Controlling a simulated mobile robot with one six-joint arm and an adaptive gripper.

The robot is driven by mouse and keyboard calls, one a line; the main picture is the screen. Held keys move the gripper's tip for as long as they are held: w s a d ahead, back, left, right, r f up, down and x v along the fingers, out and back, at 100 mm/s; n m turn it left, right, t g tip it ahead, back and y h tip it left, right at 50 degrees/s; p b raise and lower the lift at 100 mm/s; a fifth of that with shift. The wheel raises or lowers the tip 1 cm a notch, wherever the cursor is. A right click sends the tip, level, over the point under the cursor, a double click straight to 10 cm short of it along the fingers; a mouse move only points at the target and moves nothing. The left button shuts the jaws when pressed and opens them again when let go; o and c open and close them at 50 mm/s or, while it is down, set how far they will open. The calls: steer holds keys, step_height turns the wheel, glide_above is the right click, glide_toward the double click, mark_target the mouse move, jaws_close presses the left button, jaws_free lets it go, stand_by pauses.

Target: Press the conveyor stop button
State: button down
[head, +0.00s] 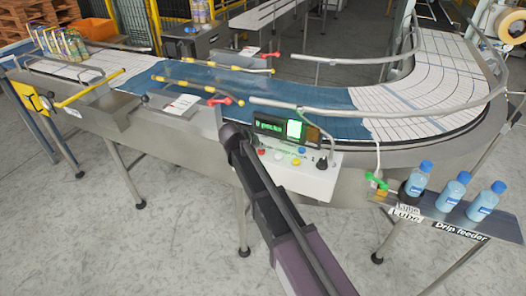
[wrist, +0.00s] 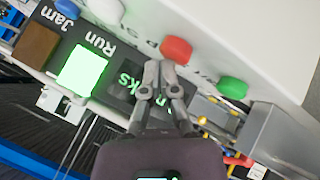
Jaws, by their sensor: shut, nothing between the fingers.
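The control box (head: 310,180) is a pale panel on the conveyor's front side, with a row of coloured buttons. A red button (wrist: 176,50) stands just ahead of my fingertips in the wrist view. A green button (wrist: 232,88) is to its right and a white button (wrist: 107,10) to its left, with a blue one (wrist: 67,8) further left. My gripper (wrist: 160,68) is shut and empty, its tips close to the red button; I cannot tell if they touch. In the head view my gripper (head: 233,138) is at the box's left end. The printed button labels are not readable.
A dark display with green text (head: 270,124) and a lit green Run lamp (head: 295,130) sit behind the buttons. The conveyor (head: 270,85) curves behind the box. Blue bottles (head: 455,190) stand on a shelf labelled Drip feeder at right. The floor in front is clear.

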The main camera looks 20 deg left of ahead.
mark_target(261, 151)
steer(key=shift+f+b, duration=0.35)
stand_by(0.5)
steer(key=shift+r, duration=0.1)
stand_by(0.3)
steer(key=shift+r+p, duration=0.85)
steer(key=shift+p, duration=0.1)
steer(key=shift+r+p, duration=2.5)
steer(key=shift+p, duration=0.05)
stand_by(0.9)
